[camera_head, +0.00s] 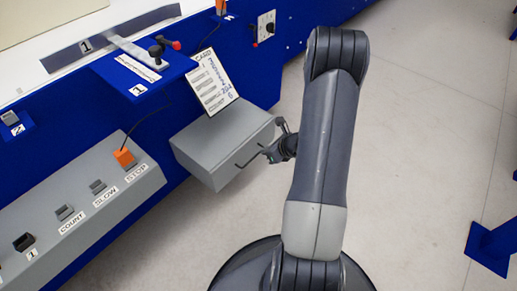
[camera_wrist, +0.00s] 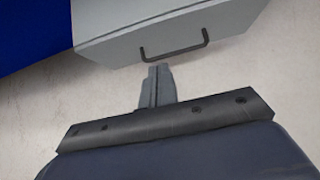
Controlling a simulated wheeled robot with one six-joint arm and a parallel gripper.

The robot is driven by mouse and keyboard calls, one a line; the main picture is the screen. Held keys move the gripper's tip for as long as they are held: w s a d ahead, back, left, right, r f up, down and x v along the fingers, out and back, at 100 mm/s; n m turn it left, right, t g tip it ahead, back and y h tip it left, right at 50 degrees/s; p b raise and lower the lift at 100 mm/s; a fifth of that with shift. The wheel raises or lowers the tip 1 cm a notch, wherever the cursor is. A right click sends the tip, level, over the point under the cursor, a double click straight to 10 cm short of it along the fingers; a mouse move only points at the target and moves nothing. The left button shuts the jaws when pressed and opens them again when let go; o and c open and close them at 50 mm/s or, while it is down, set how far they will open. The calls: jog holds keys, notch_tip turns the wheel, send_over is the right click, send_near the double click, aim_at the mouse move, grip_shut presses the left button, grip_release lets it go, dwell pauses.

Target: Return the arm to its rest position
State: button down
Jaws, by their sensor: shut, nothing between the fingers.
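My arm (camera_head: 322,140) rises from its dark round base and bends at the top, in the right half of the head view. My gripper (camera_head: 273,150) is at its lower left, in front of the grey box's handle (camera_head: 245,164) and partly covering it. In the wrist view my gripper (camera_wrist: 158,68) has its fingers together and empty. The fingertips point at the black handle (camera_wrist: 176,50) and appear just short of it; whether they touch cannot be told from the head view.
The grey box (camera_head: 210,150) juts from the blue bench (camera_head: 262,75), with a card (camera_head: 215,88) leaning above it. A grey button panel (camera_head: 80,205) with an orange stop switch (camera_head: 124,157) is at left. Open floor (camera_head: 420,130) lies right of my arm. A blue foot (camera_head: 490,245) stands lower right.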

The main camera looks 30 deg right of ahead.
jog(key=shift+v, duration=1.2)
jog(key=shift+s, duration=0.1)
